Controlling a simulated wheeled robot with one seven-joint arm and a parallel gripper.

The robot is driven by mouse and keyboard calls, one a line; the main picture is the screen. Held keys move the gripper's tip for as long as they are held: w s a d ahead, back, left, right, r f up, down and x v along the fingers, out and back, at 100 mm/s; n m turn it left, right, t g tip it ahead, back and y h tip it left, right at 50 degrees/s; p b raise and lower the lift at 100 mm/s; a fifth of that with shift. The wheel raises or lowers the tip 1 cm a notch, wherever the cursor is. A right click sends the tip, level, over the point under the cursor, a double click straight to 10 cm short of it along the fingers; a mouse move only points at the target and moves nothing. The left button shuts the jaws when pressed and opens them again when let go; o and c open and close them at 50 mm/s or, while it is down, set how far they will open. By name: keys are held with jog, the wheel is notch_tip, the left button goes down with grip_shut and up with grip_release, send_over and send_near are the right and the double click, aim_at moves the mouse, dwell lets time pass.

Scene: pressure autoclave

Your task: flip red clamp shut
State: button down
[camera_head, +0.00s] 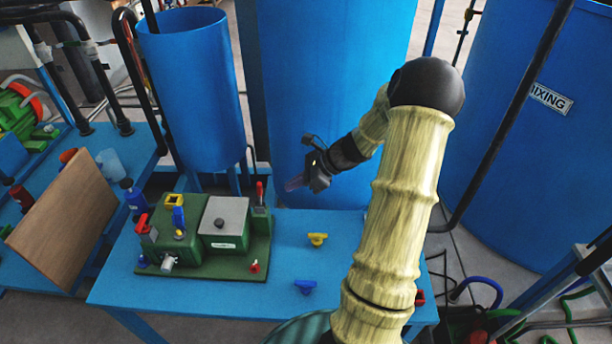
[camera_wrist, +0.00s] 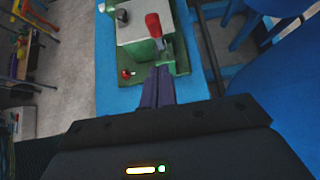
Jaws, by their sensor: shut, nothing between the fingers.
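A red clamp handle (camera_head: 259,191) stands upright at the back right corner of the green autoclave (camera_head: 187,245), beside its grey lid (camera_head: 223,216). In the wrist view the red handle (camera_wrist: 154,25) shows just beyond my fingertips, with metal clamp parts below it. My gripper (camera_head: 292,184) is shut and empty, to the right of the clamp and above the table. In the wrist view its dark fingers (camera_wrist: 158,72) are together and point toward the clamp, with a visible gap to the red handle.
A second red handle (camera_head: 143,225) sits at the autoclave's left side. A yellow knob (camera_head: 317,239) and a blue knob (camera_head: 305,286) lie on the blue table (camera_head: 200,298). Large blue tanks (camera_head: 320,90) stand close behind. The table's front right is mostly clear.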

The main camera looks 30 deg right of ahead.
aim_at(260, 195)
jog(key=w+a, duration=0.2)
jog(key=a, duration=0.1)
jog(key=w+a+f, duration=0.1)
jog(key=shift+a+p, duration=0.3)
jog(key=shift+a, duration=0.05)
jog(key=shift+w+r+p, duration=0.15)
jog(key=shift+p, duration=0.25)
